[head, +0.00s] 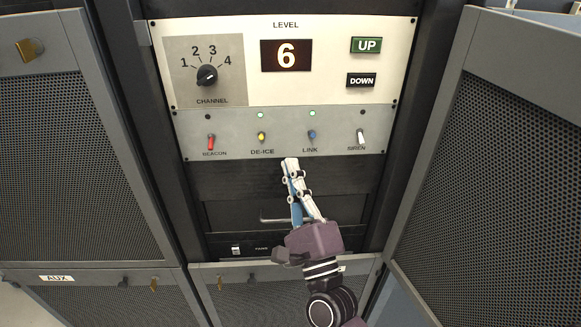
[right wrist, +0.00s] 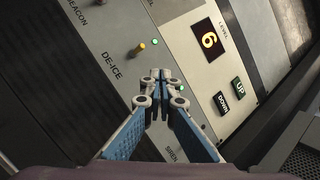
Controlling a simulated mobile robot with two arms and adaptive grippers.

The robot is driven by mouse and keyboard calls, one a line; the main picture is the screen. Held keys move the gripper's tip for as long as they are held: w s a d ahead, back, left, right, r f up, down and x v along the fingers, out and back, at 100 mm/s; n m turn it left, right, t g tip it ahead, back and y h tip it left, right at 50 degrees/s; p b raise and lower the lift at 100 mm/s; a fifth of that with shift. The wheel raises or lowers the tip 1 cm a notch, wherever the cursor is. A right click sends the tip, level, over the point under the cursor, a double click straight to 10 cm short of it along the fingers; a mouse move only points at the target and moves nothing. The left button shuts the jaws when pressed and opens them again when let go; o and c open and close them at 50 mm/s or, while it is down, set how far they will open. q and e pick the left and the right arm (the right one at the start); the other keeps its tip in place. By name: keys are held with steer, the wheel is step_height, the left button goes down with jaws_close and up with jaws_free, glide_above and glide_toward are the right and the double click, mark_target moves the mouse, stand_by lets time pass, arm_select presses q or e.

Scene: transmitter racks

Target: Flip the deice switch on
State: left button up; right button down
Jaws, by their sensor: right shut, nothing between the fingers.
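The yellow de-ice switch (head: 261,136) sits on the grey switch panel, above the DE-ICE label. Its lever looks tipped toward the lamp above it, and that lamp (head: 261,115) is lit green. The switch also shows in the right wrist view (right wrist: 140,46), clear of the fingers. My right gripper (head: 291,163) is shut and empty, with its tips at the panel's lower edge, between the DE-ICE and LINK labels in the head view. In the right wrist view its fingertips (right wrist: 160,77) cover the link switch. My left gripper is not in view.
The red beacon switch (head: 211,140) is left of de-ice. The blue link switch (head: 311,135) and white siren switch (head: 360,137) are to its right. The link lamp (head: 312,114) is lit; beacon and siren lamps are dark. A drawer handle (head: 279,220) lies below.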

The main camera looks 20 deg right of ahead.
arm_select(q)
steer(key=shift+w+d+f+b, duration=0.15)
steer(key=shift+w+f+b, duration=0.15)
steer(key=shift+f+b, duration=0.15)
arm_select(e)
steer(key=s, duration=0.2)
steer(key=s+r, duration=0.1)
steer(key=s, duration=0.2)
steer(key=shift+s+d+r, duration=0.1)
steer(key=shift+d+r, duration=0.05)
